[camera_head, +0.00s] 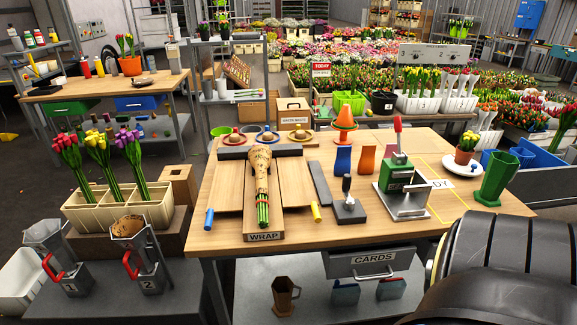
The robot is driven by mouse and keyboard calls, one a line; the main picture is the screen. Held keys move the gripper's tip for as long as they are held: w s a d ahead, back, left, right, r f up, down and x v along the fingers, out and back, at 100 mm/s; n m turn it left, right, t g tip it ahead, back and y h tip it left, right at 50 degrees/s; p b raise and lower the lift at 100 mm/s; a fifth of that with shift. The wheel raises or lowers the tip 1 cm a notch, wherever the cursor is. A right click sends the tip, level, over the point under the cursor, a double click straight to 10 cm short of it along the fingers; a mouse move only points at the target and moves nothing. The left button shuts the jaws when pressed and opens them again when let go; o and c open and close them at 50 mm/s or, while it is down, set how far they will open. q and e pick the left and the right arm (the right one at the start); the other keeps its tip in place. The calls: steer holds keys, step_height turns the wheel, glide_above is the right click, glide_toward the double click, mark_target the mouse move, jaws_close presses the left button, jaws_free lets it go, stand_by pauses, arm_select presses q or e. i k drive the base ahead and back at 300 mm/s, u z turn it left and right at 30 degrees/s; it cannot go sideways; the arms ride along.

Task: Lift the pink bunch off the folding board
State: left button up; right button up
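The wooden folding board (293,185) labelled WRAP lies on the workbench, left of the middle. On its centre strip lies one bunch wrapped in brown paper (260,170), its green stems (263,208) pointing toward the front edge. The wrap hides its blossoms, so I cannot tell their colour. A cream divided crate (118,210) at the left holds three upright bunches: a red-pink one (68,150), a yellow one (97,147) and a purple one (127,142). Neither gripper is in view; only a dark part of my arm shows at the lower right.
Right of the board stand a black stamp (348,200), a green press (397,175) with a red handle, and a green cup (497,180). Two numbered cans (140,257) stand at the lower left.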

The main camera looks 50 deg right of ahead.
mark_target(261, 155)
steer(key=z, duration=0.9)
steer(key=i, duration=0.15)
steer(key=z, duration=0.1)
